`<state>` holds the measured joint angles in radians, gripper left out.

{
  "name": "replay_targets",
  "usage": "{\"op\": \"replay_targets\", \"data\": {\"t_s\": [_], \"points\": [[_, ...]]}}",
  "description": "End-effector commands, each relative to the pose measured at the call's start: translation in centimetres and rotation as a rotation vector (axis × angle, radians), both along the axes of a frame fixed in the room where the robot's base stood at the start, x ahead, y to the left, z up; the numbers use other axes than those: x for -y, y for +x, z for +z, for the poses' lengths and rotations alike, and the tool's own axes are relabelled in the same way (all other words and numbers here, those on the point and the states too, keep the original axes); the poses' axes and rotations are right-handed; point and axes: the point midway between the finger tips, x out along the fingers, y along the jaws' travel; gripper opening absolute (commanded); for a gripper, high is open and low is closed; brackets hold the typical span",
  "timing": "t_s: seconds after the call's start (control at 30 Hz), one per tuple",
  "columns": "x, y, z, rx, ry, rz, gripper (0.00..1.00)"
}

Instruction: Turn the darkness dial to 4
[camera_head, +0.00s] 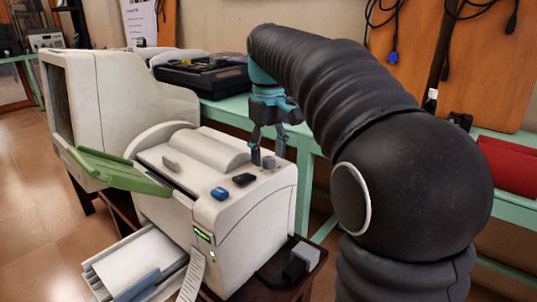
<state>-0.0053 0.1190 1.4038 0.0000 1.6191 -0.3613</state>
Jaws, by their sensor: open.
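A white office machine (245,225), like a printer or copier, stands at the lower middle on a dark stand. A small grey knob (268,162) sits on its top near the back right edge and looks like the dial. Its markings are too small to read. My gripper (268,150) points down from my black arm, with its fingers open just above and around the knob. I cannot tell whether a finger touches it. A blue button (220,193) and a black button (244,179) are on the top in front of the knob.
A green tray (118,172) sticks out at the machine's left, and a paper tray (130,265) at its front. An old monitor (100,100) stands behind left. A green table (310,150) runs behind, with a black device (205,75). A red item (510,165) lies right.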

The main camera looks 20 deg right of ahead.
Motion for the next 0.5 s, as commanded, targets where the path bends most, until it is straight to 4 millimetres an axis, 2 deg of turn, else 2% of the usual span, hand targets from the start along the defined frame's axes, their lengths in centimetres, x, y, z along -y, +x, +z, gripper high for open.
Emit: {"op": "replay_targets", "data": {"t_s": [0.17, 0.4, 0.47, 0.5], "points": [[0.0, -0.03, -0.78, 0.001, 0.0, 0.0, 0.55], [0.0, -0.02, -0.84, 0.001, 0.0, 0.0, 0.55], [0.0, -0.02, -0.84, 0.001, 0.0, 0.0, 0.43], [0.0, -0.02, -0.83, 0.001, 0.0, 0.0, 0.33]]}}
